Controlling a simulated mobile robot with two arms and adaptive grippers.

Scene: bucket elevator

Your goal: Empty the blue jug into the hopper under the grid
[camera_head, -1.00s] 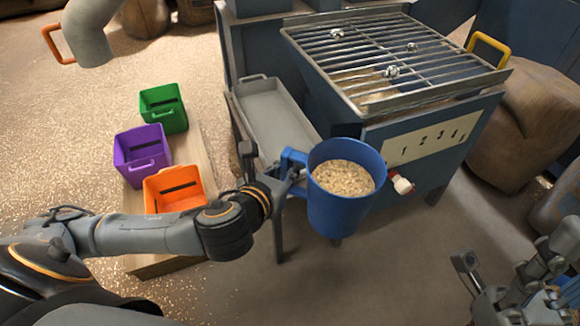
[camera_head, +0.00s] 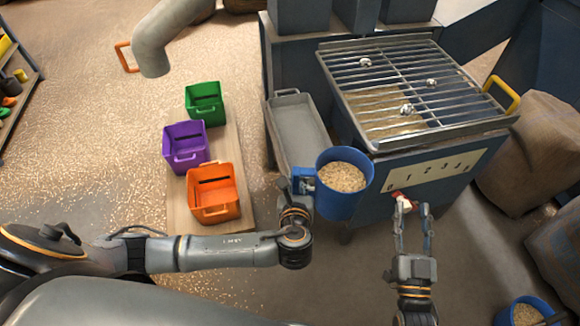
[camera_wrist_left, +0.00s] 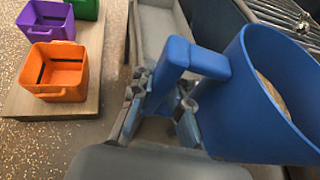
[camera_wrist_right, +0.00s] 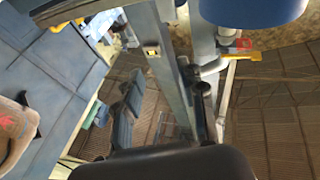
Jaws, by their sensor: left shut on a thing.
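The blue jug (camera_head: 338,204), full of grain, is upright in front of the hopper's left front corner. My left gripper (camera_head: 300,190) is shut on its handle; the left wrist view also shows the jug (camera_wrist_left: 265,95) and handle (camera_wrist_left: 172,72). The metal grid (camera_head: 420,85) lies over the hopper (camera_head: 362,140), and some grain shows below its bars.
A grey tray (camera_head: 297,130) is left of the hopper. Green (camera_head: 204,103), purple (camera_head: 186,148) and orange (camera_head: 213,193) bins stand on a board at the left. A number strip (camera_head: 430,170) is on the hopper front. Another blue container (camera_head: 522,312) with grain is at bottom right.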

